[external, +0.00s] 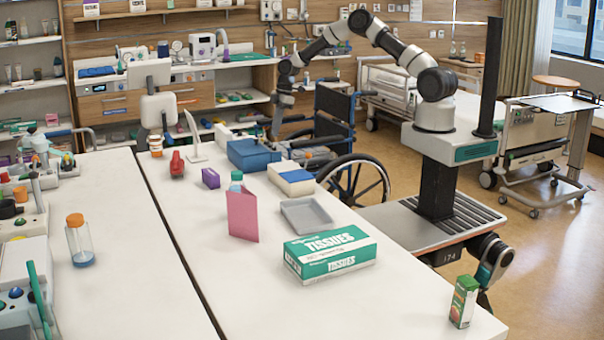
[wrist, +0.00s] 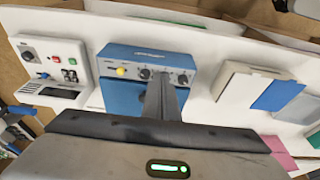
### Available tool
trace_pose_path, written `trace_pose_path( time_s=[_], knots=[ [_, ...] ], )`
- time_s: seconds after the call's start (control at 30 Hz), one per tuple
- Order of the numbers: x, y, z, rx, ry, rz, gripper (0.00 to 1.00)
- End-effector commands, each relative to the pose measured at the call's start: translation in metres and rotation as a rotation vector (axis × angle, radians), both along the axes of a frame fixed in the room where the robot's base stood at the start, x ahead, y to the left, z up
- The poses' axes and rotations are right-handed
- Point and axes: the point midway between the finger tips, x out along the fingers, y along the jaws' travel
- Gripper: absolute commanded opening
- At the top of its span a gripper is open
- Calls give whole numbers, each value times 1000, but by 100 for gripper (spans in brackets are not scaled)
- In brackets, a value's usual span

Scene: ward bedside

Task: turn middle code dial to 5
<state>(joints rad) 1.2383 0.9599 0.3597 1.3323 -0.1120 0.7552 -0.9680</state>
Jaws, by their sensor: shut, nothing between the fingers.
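The blue case (wrist: 118,94) with its dial panel shows in the wrist view, above centre. A row of small dark dials runs along the panel, with a left dial (wrist: 145,73) and a right dial (wrist: 183,78) visible. The middle of the row is largely hidden by my fingers. My gripper (wrist: 163,78) is shut and empty, its tips in front of the panel; I cannot tell whether they touch a dial. Dial numbers are too small to read. In the external view the blue case (external: 253,154) stands at the table's far end, with my gripper (external: 277,132) above it.
A grey control box (wrist: 55,65) with a green and a red button stands left of the case. A white and blue box (external: 291,179) lies close by. A tissue box (external: 330,254), grey tray (external: 307,215) and pink card (external: 243,214) are nearer. A wheelchair (external: 340,130) stands behind.

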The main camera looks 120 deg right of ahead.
Motion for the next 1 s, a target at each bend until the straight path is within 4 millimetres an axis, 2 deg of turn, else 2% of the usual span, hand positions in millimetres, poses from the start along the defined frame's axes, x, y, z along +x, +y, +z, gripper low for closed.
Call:
trace_pose_path(
  time_s=[0.1,0.3,1.0],
  knots=[
    [0,0,-23,0,0,0,0],
    [0,0,-37,0,0,1,0],
    [3,1,-37,0,-1,1,0]
  ],
)
